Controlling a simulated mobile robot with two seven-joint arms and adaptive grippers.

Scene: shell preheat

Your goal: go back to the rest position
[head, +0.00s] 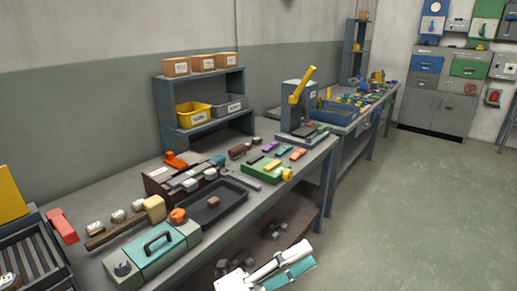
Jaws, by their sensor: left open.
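My left gripper (258,247) is low in the head view, in front of the bench's front edge. Its dark fingers look spread apart and nothing shows between them. My white and teal arm parts fill the bottom middle of the picture and hide part of it. My right gripper cannot be made out.
The workbench (328,154) holds a teal-lidded box (152,252), a black tray (236,188), a mallet (153,208), a green fixture (262,172) and a yellow-handled press (298,102). A shelf unit (158,95) stands behind. The floor (410,215) at right is clear.

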